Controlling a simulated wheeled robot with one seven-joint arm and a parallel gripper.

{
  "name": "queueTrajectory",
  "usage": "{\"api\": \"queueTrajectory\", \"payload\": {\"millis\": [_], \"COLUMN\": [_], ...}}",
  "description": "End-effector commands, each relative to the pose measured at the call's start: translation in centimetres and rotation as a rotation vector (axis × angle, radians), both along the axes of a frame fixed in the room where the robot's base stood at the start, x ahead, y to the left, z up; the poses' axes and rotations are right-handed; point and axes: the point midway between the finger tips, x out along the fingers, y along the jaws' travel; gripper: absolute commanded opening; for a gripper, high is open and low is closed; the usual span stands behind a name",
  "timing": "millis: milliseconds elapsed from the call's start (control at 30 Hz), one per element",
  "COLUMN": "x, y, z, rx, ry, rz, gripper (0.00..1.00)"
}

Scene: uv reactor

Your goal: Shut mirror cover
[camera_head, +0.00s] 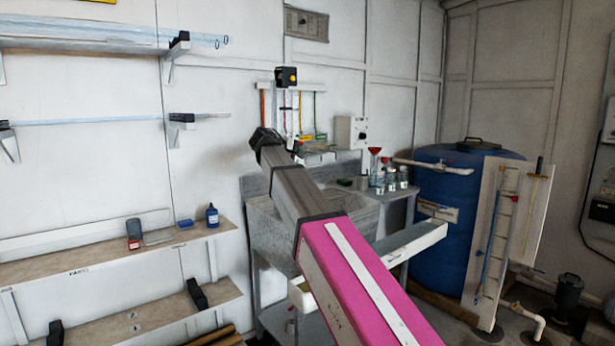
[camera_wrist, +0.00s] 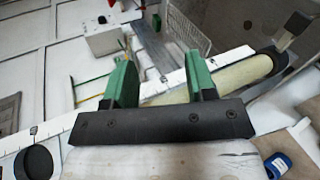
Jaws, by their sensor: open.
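My gripper (camera_wrist: 158,70) is open in the wrist view, its two green fingers apart. A pale cream cylinder (camera_wrist: 236,80) with a dark end lies beyond the fingers, to their right. A white strip with marks (camera_wrist: 222,60) runs behind the fingers. I see no clear gap or contact between the fingers and these parts. I cannot make out a mirror cover for certain in either view. In the head view my arm reaches toward the wall above the sink and hides what lies behind it; the fingers cannot be made out there.
A steel sink bench (camera_head: 365,208) stands behind my arm, with small bottles (camera_head: 392,178) on it. A white box with a knob (camera_head: 351,132) is on the wall. A blue tank (camera_head: 440,210) stands right, a wooden shelf (camera_head: 100,262) left. A white trough (camera_head: 412,241) sits beside my arm.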

Motion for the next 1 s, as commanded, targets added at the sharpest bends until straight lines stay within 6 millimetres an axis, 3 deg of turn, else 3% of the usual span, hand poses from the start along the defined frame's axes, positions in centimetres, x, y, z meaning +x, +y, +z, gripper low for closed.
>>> {"api": "queueTrajectory", "payload": {"millis": [100, 400, 1000], "x": [-0.2, -0.4, -0.4], "y": [-0.7, -1.7, -1.9], "z": [-2.1, -5.6, -6.3], "rx": [0.024, 0.075, 0.086], "ry": [0.012, 0.032, 0.035], "rz": [-0.004, -0.013, -0.015], "gripper": [0.51, 0.51, 0.51]}}
